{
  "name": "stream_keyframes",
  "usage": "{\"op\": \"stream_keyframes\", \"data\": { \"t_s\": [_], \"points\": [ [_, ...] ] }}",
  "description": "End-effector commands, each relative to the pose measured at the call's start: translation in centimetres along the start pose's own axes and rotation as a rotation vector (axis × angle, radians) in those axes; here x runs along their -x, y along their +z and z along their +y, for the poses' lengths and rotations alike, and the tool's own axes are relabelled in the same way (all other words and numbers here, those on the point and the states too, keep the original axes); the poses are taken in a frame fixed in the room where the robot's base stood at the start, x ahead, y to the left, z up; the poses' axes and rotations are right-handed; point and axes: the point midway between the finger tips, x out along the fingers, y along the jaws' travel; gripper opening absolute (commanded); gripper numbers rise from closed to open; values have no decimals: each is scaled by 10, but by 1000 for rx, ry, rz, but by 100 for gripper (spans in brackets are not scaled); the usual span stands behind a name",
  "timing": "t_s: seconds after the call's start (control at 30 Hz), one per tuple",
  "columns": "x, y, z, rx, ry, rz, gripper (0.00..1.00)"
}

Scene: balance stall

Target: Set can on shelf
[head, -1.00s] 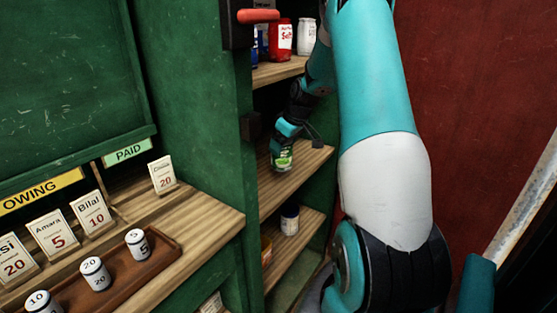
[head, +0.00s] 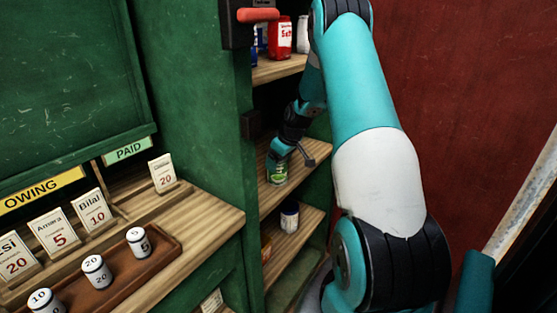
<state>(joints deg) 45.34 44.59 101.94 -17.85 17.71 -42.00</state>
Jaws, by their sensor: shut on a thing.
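A small green can with a pale label (head: 279,174) is at the middle wooden shelf (head: 303,181) of the green cabinet. My gripper (head: 281,160) is shut on the can from above, and its fingers hide the can's upper part. The can looks upright. Its base appears at the shelf board, but I cannot tell whether it rests fully on it. My arm comes down from the upper right.
A red tin (head: 279,37) and other containers stand on the upper shelf. The cabinet's green side wall (head: 195,100) is at left. A counter holds cards and a tray (head: 165,251) of numbered weights.

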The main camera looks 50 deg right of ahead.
Motion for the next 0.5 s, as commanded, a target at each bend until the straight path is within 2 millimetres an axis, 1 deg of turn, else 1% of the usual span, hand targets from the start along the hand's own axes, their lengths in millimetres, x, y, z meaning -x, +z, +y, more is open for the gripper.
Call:
{"op": "stream_keyframes", "data": {
  "t_s": [0.03,0.07,0.1,0.13,0.37,0.5],
  "points": [
    [-1,1,0,0,0,0,76],
    [-1,0,0,0,0,0,83],
    [-1,0,0,0,0,0,92],
    [-1,0,0,0,0,0,97],
    [-1,0,0,0,0,0,97],
    [7,-1,0,0,1,1,97]
  ]
}}
